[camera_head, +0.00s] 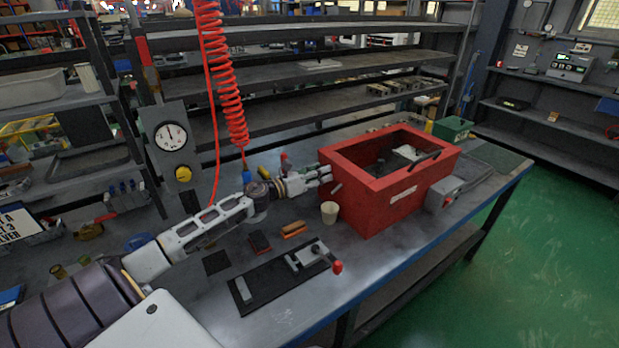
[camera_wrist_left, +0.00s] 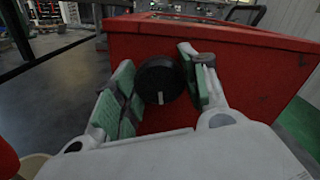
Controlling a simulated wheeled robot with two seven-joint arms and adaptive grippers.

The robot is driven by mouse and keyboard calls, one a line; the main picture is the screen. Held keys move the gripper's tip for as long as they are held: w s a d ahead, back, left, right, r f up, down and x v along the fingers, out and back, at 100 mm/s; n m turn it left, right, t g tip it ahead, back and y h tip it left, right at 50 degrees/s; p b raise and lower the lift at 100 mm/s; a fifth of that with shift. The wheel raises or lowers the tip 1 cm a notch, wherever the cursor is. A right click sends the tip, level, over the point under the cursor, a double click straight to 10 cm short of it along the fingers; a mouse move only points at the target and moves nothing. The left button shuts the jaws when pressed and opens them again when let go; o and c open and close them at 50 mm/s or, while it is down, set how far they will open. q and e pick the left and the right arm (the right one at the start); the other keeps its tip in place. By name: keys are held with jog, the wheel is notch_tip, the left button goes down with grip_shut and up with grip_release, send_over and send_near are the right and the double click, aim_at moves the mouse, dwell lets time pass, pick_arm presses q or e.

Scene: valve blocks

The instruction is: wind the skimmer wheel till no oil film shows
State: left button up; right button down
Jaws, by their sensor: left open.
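The red tank (camera_head: 380,207) stands on the bench; its open top shows a dark inside with a pale part (camera_head: 408,152). I cannot tell whether an oil film lies in it. In the left wrist view, a round black wheel (camera_wrist_left: 160,76) with a white mark near its lower rim sits on the red wall. My left gripper (camera_head: 326,175) is at the tank's left side. In the wrist view its green-padded fingers are open, one on each side of the wheel; contact is unclear. The wheel is hidden in the head view. My right gripper is not in view.
A cream cup (camera_head: 329,213) stands close by the tank, below my left gripper. A black plate with a red-knobbed clamp (camera_head: 290,274) lies in front. A grey box (camera_head: 444,193) is at the tank's right. A red coiled hose (camera_head: 229,90) hangs behind my arm.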

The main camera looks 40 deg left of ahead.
pick_arm(q)
jog(key=shift+o, duration=0.2)
jog(key=shift+s+f, duration=0.2)
jog(key=v, duration=1.1)
jog(key=shift+s+a+r, duration=0.15)
jog(key=shift+s+r, duration=0.05)
jog(key=shift+s, duration=0.1)
dwell(0.4)
dwell(0.4)
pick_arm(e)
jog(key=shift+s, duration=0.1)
pick_arm(q)
notch_tip(320, 180, up, 10)
jog(key=p, duration=1)
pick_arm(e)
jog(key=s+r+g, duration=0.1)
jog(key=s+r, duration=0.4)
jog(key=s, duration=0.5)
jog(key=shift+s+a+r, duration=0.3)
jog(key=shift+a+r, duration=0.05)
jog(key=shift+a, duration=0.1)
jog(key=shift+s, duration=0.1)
